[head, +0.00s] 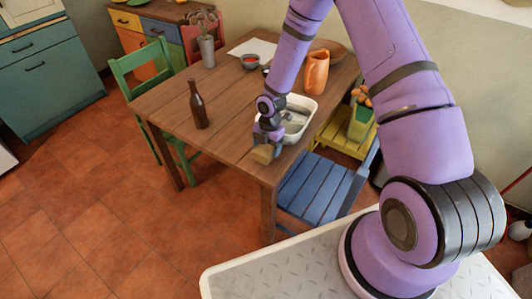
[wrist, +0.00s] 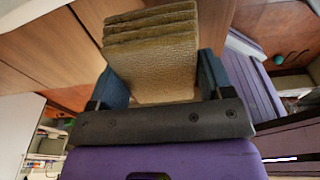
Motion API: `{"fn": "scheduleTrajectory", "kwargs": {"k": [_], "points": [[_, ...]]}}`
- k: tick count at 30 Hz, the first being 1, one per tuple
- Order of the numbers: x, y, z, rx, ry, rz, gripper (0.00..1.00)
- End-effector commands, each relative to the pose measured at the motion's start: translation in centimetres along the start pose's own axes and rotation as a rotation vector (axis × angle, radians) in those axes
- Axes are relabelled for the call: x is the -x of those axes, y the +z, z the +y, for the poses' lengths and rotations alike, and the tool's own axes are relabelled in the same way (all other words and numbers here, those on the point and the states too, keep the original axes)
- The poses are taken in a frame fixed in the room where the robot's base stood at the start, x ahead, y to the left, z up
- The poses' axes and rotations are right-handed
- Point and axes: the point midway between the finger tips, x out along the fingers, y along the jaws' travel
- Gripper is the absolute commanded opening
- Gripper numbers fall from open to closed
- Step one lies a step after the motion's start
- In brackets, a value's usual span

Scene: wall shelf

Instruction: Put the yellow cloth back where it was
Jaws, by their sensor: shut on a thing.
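The yellow cloth (head: 263,153) is a folded, dull yellow-tan stack. It is at the near edge of the wooden table (head: 165,105), in front of a white tub (head: 313,111). My gripper (head: 266,143) points down there and is shut on the cloth. In the wrist view the folded layers of the cloth (wrist: 152,62) sit between the two dark blue fingers of my gripper (wrist: 160,85). I cannot tell whether the cloth touches the tabletop. My wrist hides part of the tub.
A brown bottle (head: 198,105) stands left of my gripper. An orange jug (head: 316,72), a red bowl (head: 250,62) and a potted plant (head: 206,45) stand farther back. A blue chair (head: 315,187) and a green chair (head: 150,70) flank the table. The table's front left is clear.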

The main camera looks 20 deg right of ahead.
Motion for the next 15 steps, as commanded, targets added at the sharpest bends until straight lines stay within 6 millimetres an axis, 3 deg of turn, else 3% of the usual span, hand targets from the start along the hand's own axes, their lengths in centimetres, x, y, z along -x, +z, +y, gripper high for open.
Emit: {"fn": "scheduleTrajectory", "kwargs": {"k": [5,12,15], "points": [[-0.5,0.0,0.6,-0.001,-0.001,0.000,0.47],[-3.3,0.3,0.5,-0.001,-0.001,0.001,0.47],[-3.5,0.4,0.6,-0.001,0.001,-0.001,0.47]]}}
